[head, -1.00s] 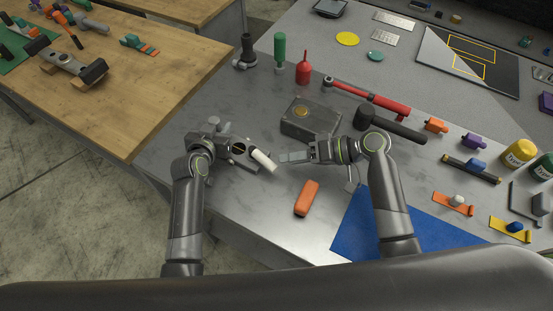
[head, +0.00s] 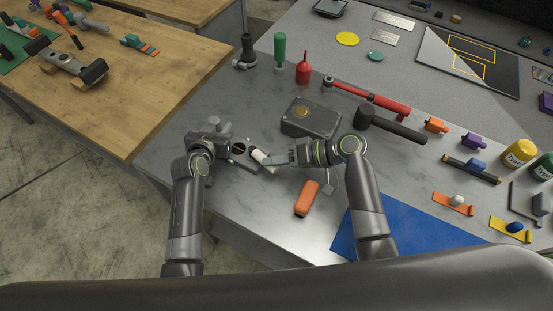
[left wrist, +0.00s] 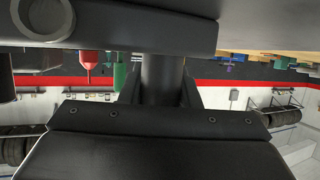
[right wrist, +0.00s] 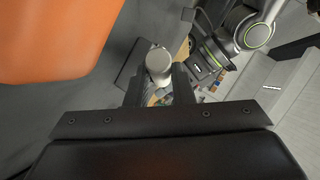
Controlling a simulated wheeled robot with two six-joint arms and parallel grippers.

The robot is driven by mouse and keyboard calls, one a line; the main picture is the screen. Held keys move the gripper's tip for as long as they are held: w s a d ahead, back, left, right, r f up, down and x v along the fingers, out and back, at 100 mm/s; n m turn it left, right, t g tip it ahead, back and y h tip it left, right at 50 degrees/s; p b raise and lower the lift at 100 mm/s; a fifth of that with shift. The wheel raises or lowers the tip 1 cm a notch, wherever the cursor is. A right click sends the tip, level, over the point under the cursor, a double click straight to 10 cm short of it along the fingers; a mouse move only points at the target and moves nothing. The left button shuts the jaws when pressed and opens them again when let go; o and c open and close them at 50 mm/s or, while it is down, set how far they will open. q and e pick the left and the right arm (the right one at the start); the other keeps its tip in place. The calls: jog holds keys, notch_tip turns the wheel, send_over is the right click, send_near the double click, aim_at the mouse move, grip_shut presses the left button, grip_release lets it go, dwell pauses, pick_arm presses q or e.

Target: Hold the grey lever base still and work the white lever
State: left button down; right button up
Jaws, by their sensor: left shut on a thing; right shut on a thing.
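The grey lever base (head: 240,164) lies on the metal table. My left gripper (head: 217,139) is shut on it from the left side. In the left wrist view, a dark grey post of the base (left wrist: 161,80) is between the fingers. The white lever (head: 261,159) sticks out to the right of the base's dark round pivot. My right gripper (head: 276,161) is at the lever's free end, coming from the right, and is shut on it. In the right wrist view, the lever's pale round end (right wrist: 158,65) shows between the fingertips.
An orange block (head: 307,198) lies just below my right gripper, and it fills the right wrist view's upper left (right wrist: 55,40). A grey metal box (head: 311,118) stands behind. A black-headed mallet (head: 390,125) and a blue mat (head: 415,235) are to the right.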

jog(key=shift+s, duration=0.1)
grip_shut()
jog(key=shift+s+a+m+t, duration=0.3)
jog(key=shift+a+m+t, duration=0.05)
jog(key=shift+m+t, duration=0.45)
jog(key=o, duration=0.9)
grip_release()
jog(key=v, duration=1.2)
jog(key=shift+r, duration=0.1)
jog(key=shift+c, duration=0.3)
